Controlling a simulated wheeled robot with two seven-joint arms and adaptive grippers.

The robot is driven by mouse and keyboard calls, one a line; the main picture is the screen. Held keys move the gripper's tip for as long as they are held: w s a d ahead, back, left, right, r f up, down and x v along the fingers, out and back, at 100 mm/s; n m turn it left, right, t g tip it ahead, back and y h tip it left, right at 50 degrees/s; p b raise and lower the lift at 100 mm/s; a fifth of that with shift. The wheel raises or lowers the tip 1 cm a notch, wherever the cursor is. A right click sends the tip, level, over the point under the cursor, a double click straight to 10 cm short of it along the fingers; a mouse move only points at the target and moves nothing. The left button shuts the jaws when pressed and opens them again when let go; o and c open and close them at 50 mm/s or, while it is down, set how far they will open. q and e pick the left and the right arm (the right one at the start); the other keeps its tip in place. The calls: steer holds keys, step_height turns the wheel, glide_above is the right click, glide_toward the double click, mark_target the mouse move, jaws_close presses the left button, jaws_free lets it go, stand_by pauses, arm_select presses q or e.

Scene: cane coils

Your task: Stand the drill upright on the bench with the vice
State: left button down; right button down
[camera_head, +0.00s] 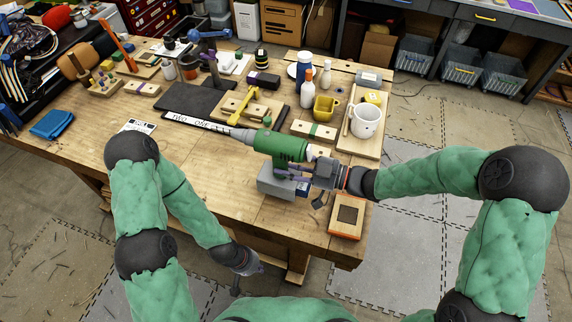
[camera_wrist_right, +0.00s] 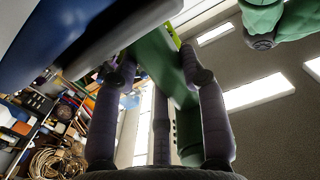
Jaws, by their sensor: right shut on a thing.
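The green drill (camera_head: 283,147) is over the front of the wooden bench (camera_head: 205,183), its grey chuck pointing left and its grey base (camera_head: 275,182) below. I cannot tell whether the base touches the bench top. My right gripper (camera_head: 292,172) is shut on the drill's handle from the right. In the right wrist view its fingers (camera_wrist_right: 160,75) lie either side of the green handle (camera_wrist_right: 178,75). My left gripper (camera_head: 248,268) is low, in front of the bench edge and away from the drill; its fingers are too small to read. A blue device (camera_head: 207,38), perhaps the vice, stands at the back of the bench.
Behind the drill are a yellow mug (camera_head: 325,107), a white mug (camera_head: 366,120), bottles and wooden blocks. An orange-framed box (camera_head: 348,217) lies at the front right corner. The bench's front left is mostly clear. A blue case (camera_head: 52,124) lies at the far left.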

mark_target(289, 170)
steer(key=shift+w+d+f, duration=0.1)
steer(key=shift+w+f, duration=0.05)
steer(key=shift+w, duration=0.1)
steer(key=shift+w+f+b, duration=0.1)
steer(key=shift+f+b, duration=0.65)
steer(key=shift+f, duration=0.85)
steer(key=shift+f, duration=0.15)
steer(key=c, duration=0.7)
jaws_free()
steer(key=shift+f, duration=0.1)
